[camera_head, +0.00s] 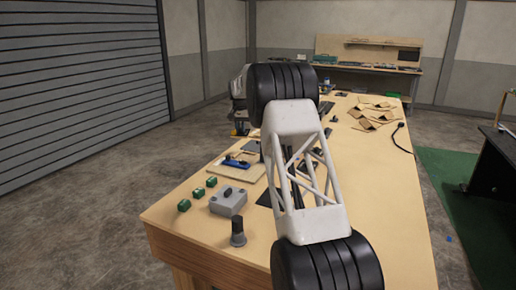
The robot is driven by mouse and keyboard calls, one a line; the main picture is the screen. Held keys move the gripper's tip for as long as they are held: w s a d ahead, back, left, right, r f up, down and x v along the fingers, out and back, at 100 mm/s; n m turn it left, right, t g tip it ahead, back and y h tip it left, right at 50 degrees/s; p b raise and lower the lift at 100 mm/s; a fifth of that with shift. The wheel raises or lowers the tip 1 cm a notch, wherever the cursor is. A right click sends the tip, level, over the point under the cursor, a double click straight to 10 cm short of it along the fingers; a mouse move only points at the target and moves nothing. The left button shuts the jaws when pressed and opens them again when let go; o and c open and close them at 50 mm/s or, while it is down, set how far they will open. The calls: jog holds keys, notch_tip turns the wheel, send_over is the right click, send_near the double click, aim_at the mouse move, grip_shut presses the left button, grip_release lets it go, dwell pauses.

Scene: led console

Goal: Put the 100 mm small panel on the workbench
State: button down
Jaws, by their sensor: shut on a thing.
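The workbench (190,225) is a long light-wood table that runs away from me. My white lattice arm link, with black joints at both ends, covers its middle. I cannot make out my gripper, which seems to be hidden behind this link. A dark flat piece (252,146) and another dark flat piece (265,198) show beside the arm. I cannot tell whether either is the 100 mm small panel, or whether they lie on the wood or are held.
Several green blocks (184,205), a grey box (228,201) and a dark knob-like part (238,232) stand at the near left. A blue tool (236,162) lies on a board behind them. Cardboard pieces (372,115) and a black cable (402,140) lie farther back. The near right is bare.

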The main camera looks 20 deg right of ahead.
jog(key=w+d+f+m, duration=0.1)
jog(key=w+d+m, duration=0.2)
jog(key=w+d, duration=0.5)
jog(key=shift+w+d+f, duration=0.2)
jog(key=shift+w+d, duration=0.1)
jog(key=shift+d, duration=1.5)
jog(key=shift+f, duration=0.1)
send_over(258, 147)
jog(key=shift+w+a+f, duration=0.1)
jog(key=shift+w+f, duration=0.05)
jog(key=shift+f, duration=2.85)
jog(key=shift+f, duration=1.9)
jog(key=shift+f, duration=0.15)
jog(key=c, duration=1.1)
grip_release()
